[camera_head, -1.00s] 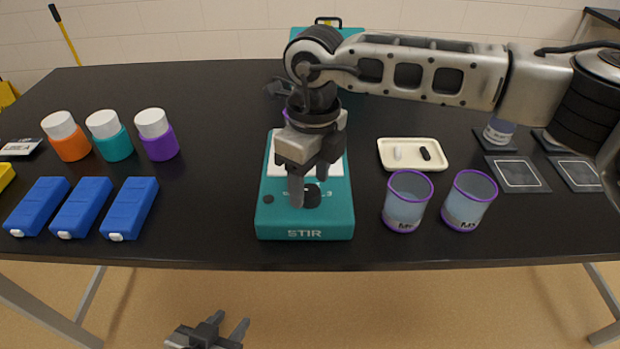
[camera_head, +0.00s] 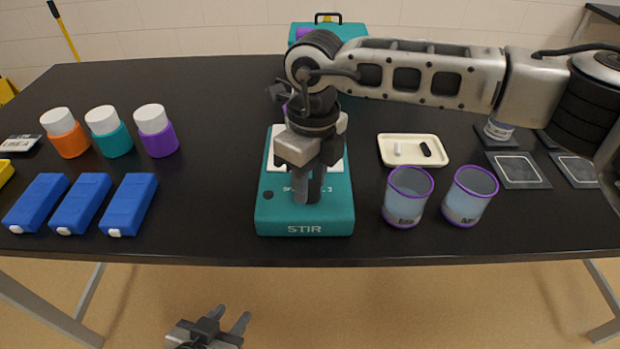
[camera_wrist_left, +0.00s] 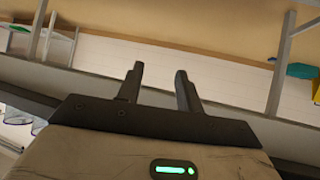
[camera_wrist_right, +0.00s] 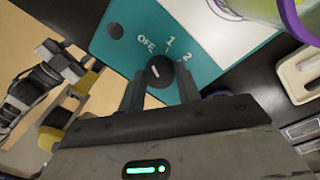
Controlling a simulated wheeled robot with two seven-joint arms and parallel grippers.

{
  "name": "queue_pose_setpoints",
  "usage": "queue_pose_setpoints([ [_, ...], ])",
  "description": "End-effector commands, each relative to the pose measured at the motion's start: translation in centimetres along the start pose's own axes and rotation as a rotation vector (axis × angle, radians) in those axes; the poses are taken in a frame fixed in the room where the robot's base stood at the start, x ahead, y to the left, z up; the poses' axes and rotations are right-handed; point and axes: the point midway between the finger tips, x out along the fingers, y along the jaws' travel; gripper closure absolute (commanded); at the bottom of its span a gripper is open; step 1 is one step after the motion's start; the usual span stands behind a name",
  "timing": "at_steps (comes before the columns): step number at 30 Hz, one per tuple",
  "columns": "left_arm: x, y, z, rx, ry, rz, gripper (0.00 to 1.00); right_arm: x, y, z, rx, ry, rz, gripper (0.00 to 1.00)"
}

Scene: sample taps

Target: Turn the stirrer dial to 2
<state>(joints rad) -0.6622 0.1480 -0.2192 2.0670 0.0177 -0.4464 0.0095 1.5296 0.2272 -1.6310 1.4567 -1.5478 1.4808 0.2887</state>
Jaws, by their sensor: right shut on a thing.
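The stirrer (camera_head: 270,218) is a teal box marked STIR at the table's front middle. Its black dial (camera_wrist_right: 160,70) sits on the top face, with OFF, 1 and 2 printed around it in the right wrist view. A short light mark shows on the dial, on the side towards OFF; its exact setting is hard to tell. My right gripper (camera_head: 307,196) points down and is shut on the dial, one finger on each side. In the head view the fingers hide most of the dial. My left gripper (camera_head: 224,324) is open and empty, below the table's front edge.
Two purple-rimmed cups (camera_head: 407,200) (camera_head: 468,199) stand right of the stirrer. A cream tray (camera_head: 412,151) with small pieces lies behind them. Blue boxes (camera_head: 83,205) and white-capped bottles (camera_head: 110,135) stand at left. The table between boxes and stirrer is clear.

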Motion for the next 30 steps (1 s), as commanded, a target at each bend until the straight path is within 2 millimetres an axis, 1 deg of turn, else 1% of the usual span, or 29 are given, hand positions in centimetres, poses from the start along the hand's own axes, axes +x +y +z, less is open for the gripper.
queue_pose_setpoints([
  [8, 1.0, 0.2, 0.8, -0.024, 0.019, 0.010, 0.64, 0.3, 0.0, 0.0, 0.174, -0.012, 0.000, 0.89],
  [30, 2.6, 0.8, 2.8, -0.097, 0.078, 0.045, 0.64, 0.3, 0.0, -0.1, 0.872, -0.053, 0.001, 0.90],
])
